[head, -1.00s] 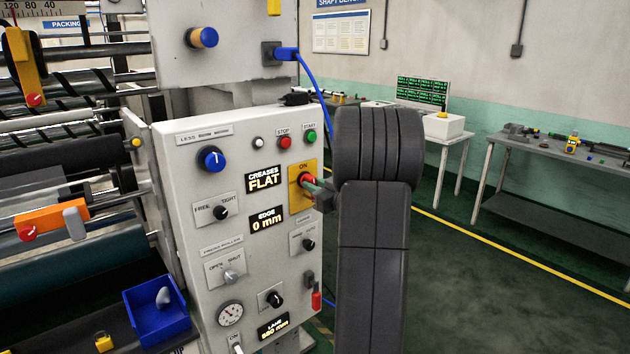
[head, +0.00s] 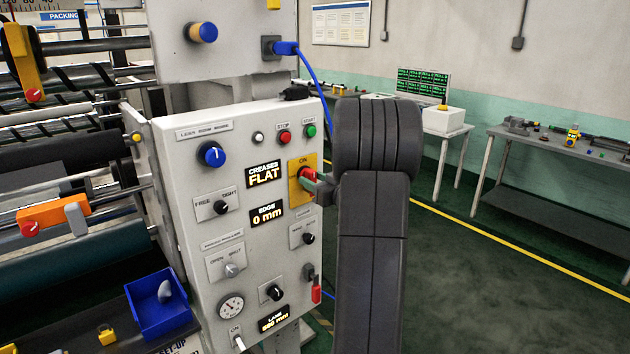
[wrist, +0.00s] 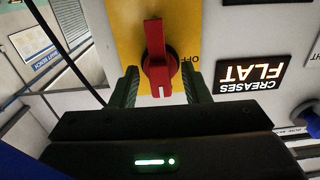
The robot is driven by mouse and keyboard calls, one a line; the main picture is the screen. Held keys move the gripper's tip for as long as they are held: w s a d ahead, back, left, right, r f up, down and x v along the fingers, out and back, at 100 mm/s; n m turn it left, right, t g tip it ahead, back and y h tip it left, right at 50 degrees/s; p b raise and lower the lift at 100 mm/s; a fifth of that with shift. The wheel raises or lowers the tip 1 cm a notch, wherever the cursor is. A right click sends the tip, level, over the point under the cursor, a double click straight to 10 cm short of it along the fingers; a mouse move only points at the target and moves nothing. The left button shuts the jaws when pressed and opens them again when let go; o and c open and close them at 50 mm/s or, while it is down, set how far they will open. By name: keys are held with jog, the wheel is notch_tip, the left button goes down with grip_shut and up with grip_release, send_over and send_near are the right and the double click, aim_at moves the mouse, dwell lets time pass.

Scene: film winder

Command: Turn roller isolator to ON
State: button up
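The roller isolator is a red knob (head: 305,174) on a yellow plate (head: 294,195) marked ON at its top in the head view. In the upside-down wrist view the red knob (wrist: 157,50) stands in line with the picture's height. Its white mark is at the lower end, which is the panel's upper side, where ON is. OFF is printed beside the knob. My gripper (wrist: 161,88) is open, its green-padded fingers on both sides of the knob's marked end, with gaps showing. In the head view my gripper (head: 322,188) is at the plate, partly hidden by my arm.
The grey panel (head: 190,150) carries other knobs, a red STOP button (head: 284,138) and a green START button (head: 310,131) above the isolator. A blue cable (head: 313,75) hangs close to my arm. A blue bin (head: 160,307) is at lower left. Open floor lies right.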

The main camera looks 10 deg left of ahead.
jog(key=b+v, duration=0.3)
jog(key=v, duration=1)
jog(key=shift+s+d, duration=0.25)
jog(key=shift+d, duration=0.05)
jog(key=shift+a, duration=0.1)
jog(key=p+x, duration=0.3)
jog(key=x, duration=1)
jog(key=shift+w+a+r, duration=0.1)
jog(key=shift+w+a, duration=0.15)
jog(key=shift+w, duration=0.05)
jog(key=shift+d, duration=0.15)
